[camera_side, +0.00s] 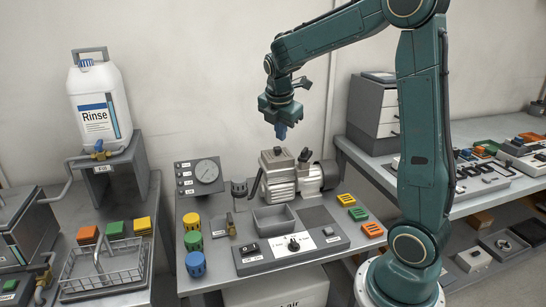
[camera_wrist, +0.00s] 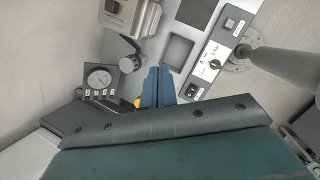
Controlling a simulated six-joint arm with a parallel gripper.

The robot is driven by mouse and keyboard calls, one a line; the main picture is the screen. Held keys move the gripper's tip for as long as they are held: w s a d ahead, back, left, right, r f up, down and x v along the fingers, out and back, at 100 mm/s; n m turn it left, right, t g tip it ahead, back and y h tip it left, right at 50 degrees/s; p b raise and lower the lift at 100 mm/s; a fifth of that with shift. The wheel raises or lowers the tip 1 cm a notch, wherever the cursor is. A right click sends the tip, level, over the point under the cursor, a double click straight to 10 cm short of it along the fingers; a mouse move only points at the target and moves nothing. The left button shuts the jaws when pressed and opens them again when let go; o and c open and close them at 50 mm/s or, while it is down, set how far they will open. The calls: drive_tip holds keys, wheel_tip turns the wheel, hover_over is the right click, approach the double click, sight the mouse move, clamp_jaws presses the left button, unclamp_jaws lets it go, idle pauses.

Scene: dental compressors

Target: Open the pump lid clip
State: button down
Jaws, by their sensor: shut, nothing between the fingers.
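The pump (camera_side: 283,184) is a grey metal unit with a ribbed body and dark knobs on top, standing at the back of the middle bench. It also shows at the top left of the wrist view (camera_wrist: 143,19). A thin dark lever (camera_side: 256,183) slants down its left side; I cannot tell if this is the lid clip. The lid looks closed. My gripper (camera_side: 281,133) hangs pointing down, above the pump and apart from it. Its blue fingers (camera_wrist: 158,70) are shut together with nothing between them.
A gauge box (camera_side: 207,170) stands left of the pump. In front are a grey tray (camera_side: 258,226), a control panel (camera_side: 275,255) with a knob, and coloured caps (camera_side: 194,241). Orange, green and yellow blocks (camera_side: 359,214) lie to the right. A Rinse jug (camera_side: 98,105) stands at left.

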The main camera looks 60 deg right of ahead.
drive_tip(key=s+a+r+m+t, duration=0.1)
drive_tip(key=s+a+r+m, duration=0.1)
drive_tip(key=a, duration=0.3)
drive_tip(key=shift+s+r+m+y, duration=0.3)
drive_tip(key=shift+s+r+m, duration=0.1)
drive_tip(key=shift+m, duration=0.2)
drive_tip(key=s+a+r+m+t+y, duration=0.1)
drive_tip(key=s+a+m+t+y, duration=0.2)
drive_tip(key=s+a+m, duration=0.9)
drive_tip(key=s+a, duration=0.3)
drive_tip(key=s, duration=0.1)
drive_tip(key=shift+s+a+r, duration=0.15)
drive_tip(key=shift+a+r, duration=0.05)
